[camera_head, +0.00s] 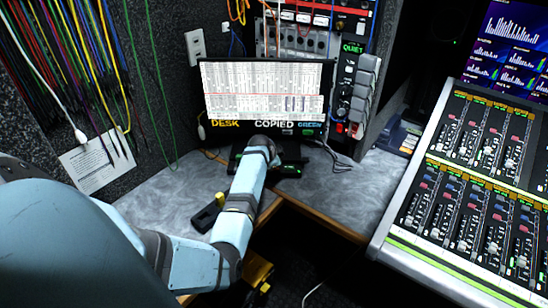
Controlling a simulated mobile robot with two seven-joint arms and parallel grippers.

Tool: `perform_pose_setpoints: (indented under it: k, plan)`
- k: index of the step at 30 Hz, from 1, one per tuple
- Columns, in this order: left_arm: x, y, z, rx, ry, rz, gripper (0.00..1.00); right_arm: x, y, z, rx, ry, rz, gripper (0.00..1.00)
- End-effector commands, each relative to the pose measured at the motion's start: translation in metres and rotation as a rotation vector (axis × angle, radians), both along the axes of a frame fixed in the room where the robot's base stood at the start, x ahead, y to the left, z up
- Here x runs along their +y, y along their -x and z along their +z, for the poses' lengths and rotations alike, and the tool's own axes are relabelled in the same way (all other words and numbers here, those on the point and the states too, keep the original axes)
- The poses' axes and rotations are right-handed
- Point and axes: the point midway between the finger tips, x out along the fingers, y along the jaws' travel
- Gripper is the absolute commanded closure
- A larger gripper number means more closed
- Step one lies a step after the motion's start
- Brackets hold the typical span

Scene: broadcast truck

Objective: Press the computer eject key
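A computer monitor (262,92) stands at the back of the desk, with a bright page of tables on its screen. Below it is a dark low unit (290,168) with a small green light, partly covered by my arm. I cannot make out an eject key. My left arm comes in from the left, and its wrist is in front of the monitor, over that dark unit. My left gripper is hidden or lost against the dark parts there, so its fingers cannot be told. My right gripper is not in view.
A grey desk (335,198) has bare room right of my arm. A black object with a yellow part (207,216) lies left of it. A mixing console (470,190) fills the right. Cables hang on the left wall near a paper sheet (90,168).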

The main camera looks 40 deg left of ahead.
Motion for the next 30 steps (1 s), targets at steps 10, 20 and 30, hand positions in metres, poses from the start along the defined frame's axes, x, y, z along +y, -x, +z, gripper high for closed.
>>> perform_pose_setpoints:
  k: [10, 20, 30]
  plan:
    - [0.0001, -0.0002, -0.0002, 0.000, 0.000, 0.000, 1.00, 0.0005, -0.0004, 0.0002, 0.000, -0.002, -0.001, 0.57]
    - [0.0003, -0.0002, -0.0038, 0.000, 0.000, 0.000, 1.00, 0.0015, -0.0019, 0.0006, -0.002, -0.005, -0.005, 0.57]
    - [0.0004, 0.0000, -0.0083, 0.000, 0.001, 0.001, 1.00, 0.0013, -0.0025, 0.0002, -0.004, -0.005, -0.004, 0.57]
